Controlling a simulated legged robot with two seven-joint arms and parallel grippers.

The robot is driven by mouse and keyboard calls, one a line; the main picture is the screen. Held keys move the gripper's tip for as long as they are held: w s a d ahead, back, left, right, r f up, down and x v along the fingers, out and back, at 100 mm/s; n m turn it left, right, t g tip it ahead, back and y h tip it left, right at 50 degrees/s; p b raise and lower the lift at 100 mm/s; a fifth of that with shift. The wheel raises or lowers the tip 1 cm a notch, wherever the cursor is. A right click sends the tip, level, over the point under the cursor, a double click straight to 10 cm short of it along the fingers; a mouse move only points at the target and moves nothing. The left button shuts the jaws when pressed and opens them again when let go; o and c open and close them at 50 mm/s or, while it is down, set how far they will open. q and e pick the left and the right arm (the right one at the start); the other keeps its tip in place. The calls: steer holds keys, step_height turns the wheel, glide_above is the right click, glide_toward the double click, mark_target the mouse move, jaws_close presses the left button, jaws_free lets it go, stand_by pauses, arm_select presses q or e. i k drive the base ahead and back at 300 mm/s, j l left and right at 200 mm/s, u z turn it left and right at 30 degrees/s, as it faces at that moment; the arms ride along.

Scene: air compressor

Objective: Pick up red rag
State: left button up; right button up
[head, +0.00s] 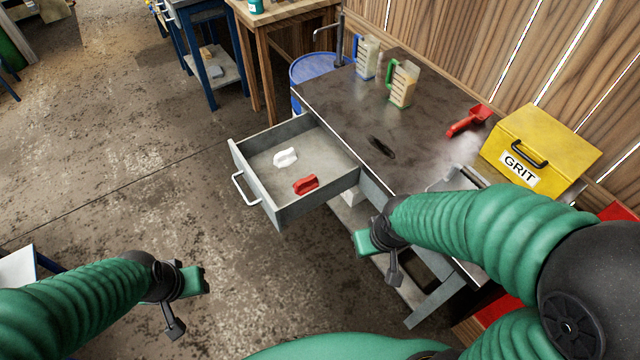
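The red rag (306,184) is a small folded red shape on the floor of the open drawer (262,196), near its front right side. My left gripper (186,298) is above the floor at the lower left, well apart from the drawer. My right gripper (376,256) is to the right of the drawer and below the rag in the picture, by the bench's front edge. Neither gripper touches the rag. I see nothing held in either, but their finger gaps are not clear from this angle.
A white rag-like item (285,157) lies in the same drawer. The dark-topped bench (350,120) carries jugs (404,84), a red scoop (469,121) and a yellow GRIT box (538,150). A blue bin (316,68) stands behind the drawer. The floor left of the drawer is clear.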

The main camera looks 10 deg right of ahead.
mark_target(304, 185)
steer(key=i+j+z, duration=0.1)
steer(key=z, duration=0.35)
steer(key=i+j+z, duration=0.2)
steer(key=z, duration=0.25)
steer(key=i+j+z, duration=0.1)
steer(key=z, duration=0.35)
steer(key=i+j+z, duration=0.4)
steer(key=j, duration=1.3)
steer(key=j+z, duration=0.4)
steer(key=j, duration=2.05)
steer(key=k, duration=0.05)
